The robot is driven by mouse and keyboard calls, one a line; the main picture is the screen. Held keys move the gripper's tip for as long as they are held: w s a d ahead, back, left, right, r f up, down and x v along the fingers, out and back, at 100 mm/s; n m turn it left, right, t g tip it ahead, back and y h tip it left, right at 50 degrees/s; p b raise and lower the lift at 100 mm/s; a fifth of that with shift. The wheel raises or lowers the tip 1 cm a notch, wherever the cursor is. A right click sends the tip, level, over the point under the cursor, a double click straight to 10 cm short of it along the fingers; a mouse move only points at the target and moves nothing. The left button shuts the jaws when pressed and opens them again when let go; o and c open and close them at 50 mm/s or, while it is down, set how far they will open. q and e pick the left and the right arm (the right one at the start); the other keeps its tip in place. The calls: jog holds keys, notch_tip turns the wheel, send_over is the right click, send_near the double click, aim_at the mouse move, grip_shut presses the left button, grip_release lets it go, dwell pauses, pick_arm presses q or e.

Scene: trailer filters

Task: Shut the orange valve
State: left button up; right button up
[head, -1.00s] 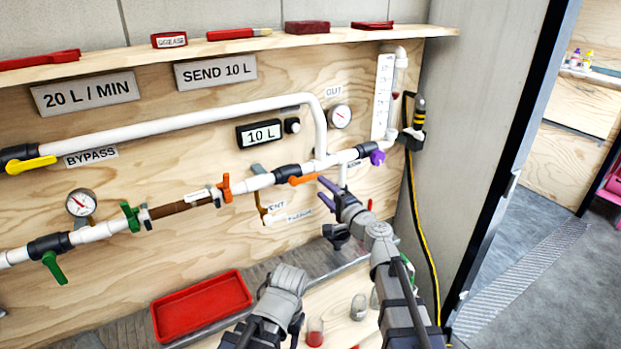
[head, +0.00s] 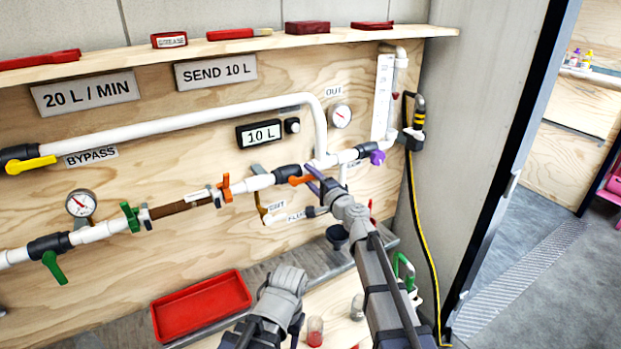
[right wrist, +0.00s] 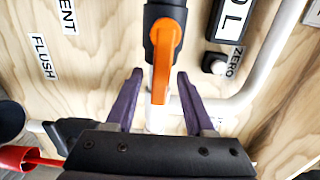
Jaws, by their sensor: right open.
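The orange valve has a black body on the white pipe (head: 285,174) and an orange lever handle (head: 299,180), which lies along the pipe. In the right wrist view the orange handle (right wrist: 163,52) points down the picture, in line with the pipe, its free end between my fingers. My right gripper (head: 313,179) is open with purple fingers, at the handle's right end. In the right wrist view the right gripper (right wrist: 160,77) has one finger on each side of the handle, with gaps showing. My left arm shows low in the middle; its gripper cannot be made out.
A purple valve handle (head: 377,158) is close by on the right. An orange clamp (head: 226,188) sits left on the pipe. A gauge (head: 340,116) and a 10 L display (head: 259,134) are above. A red tray (head: 202,305) lies on the bench below.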

grip_shut()
dwell(0.3)
dwell(1.1)
